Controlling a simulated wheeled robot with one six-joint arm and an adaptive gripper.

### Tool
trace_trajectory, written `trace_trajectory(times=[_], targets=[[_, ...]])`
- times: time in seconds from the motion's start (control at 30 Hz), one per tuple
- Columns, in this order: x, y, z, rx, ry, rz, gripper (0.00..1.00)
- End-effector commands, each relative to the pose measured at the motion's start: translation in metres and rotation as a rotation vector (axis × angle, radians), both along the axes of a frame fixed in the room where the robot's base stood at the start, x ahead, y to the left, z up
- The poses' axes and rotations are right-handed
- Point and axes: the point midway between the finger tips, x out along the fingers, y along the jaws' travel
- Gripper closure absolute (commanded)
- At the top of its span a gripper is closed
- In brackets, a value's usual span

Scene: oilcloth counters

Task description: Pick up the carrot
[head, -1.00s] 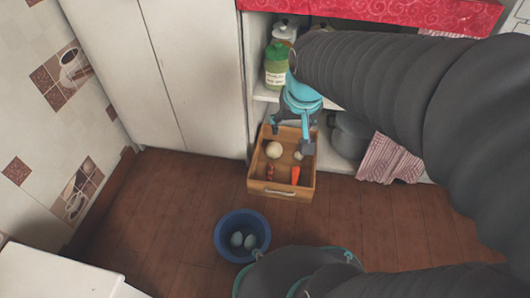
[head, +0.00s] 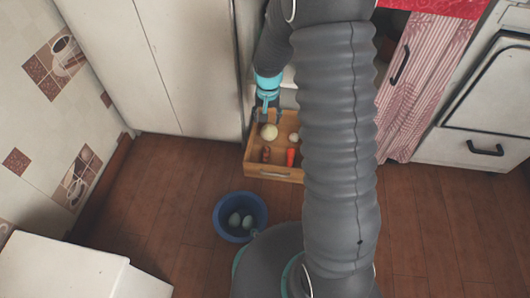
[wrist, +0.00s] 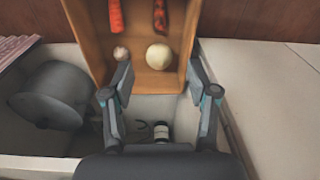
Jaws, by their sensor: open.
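The orange carrot (head: 291,156) lies in the wooden drawer (head: 272,173), near its front and right of a dark red item (head: 266,154). The carrot (wrist: 116,18) also shows at the top of the wrist view, partly cut off by the frame edge. My gripper (head: 267,113) is at the back of the drawer, behind the carrot and apart from it. In the wrist view my gripper (wrist: 160,82) has its fingers spread wide with nothing between them.
A pale round onion (wrist: 159,56) and a small garlic bulb (wrist: 121,53) lie in the drawer between my fingers' side and the carrot. A grey pot (wrist: 52,95) stands beside the drawer.

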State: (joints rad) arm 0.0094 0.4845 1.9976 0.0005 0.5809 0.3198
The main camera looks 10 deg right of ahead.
Motion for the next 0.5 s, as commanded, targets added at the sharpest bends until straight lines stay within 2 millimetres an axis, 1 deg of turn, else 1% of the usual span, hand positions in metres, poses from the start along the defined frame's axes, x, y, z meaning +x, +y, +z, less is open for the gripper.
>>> trace_trajectory(times=[0.03, 0.1, 0.2, 0.3, 0.5], targets=[[0.004, 0.000, -0.016, 0.001, 0.020, -0.010, 0.41], [0.008, -0.001, -0.036, 0.001, 0.036, -0.023, 0.41], [0.012, -0.001, -0.059, 0.002, 0.056, -0.041, 0.41], [0.015, -0.001, -0.076, 0.003, 0.067, -0.052, 0.41], [0.016, -0.001, -0.096, 0.003, 0.081, -0.064, 0.41]])
